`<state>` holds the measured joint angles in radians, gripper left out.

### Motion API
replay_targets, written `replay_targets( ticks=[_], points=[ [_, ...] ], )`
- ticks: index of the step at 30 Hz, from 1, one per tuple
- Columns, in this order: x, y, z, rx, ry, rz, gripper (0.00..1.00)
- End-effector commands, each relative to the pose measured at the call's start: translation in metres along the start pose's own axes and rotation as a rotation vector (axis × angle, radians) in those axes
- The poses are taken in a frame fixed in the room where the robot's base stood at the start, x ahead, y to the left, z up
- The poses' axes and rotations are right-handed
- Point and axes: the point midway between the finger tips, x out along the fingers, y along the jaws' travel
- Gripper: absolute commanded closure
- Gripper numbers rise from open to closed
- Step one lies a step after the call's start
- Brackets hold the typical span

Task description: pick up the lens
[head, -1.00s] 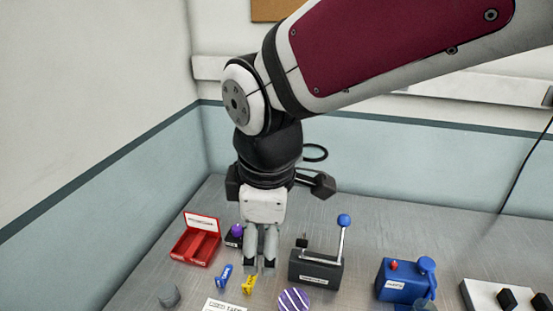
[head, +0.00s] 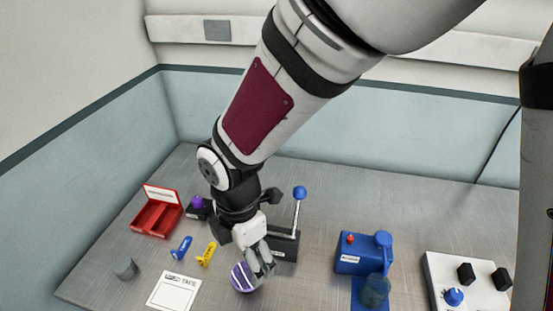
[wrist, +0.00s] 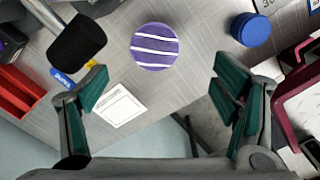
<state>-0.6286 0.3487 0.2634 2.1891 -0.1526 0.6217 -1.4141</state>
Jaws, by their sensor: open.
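A round purple disc with white stripes (head: 243,277), which may be the lens, lies on the grey table; no part is clearly marked as a lens. It also shows whole in the wrist view (wrist: 155,46), above the middle. My gripper (head: 264,272) is tilted just above and beside the disc, and its fingers cover the disc's right part in the head view. In the wrist view the fingers of my gripper (wrist: 168,95) are spread wide with nothing between them. I cannot tell the exact height above the disc.
A black lever box (head: 285,246) stands behind the gripper. A blue tag (head: 181,249), a yellow tag (head: 206,254) and a white card (head: 174,291) lie left. A red tray (head: 157,218) is farther left. A blue device (head: 362,254) and white panel (head: 470,280) stand right.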

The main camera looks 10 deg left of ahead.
Motion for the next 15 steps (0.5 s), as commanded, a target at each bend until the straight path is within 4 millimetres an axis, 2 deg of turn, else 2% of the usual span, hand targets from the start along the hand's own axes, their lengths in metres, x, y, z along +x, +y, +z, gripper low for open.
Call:
replay_targets(
  ticks=[3,10,15],
  points=[
    [0.015,0.0,-0.001,0.0,0.0,-0.002,0.19],
    [0.028,0.001,-0.001,0.001,0.0,-0.002,0.19],
    [0.049,0.004,-0.002,0.001,0.0,-0.003,0.19]
  ],
)
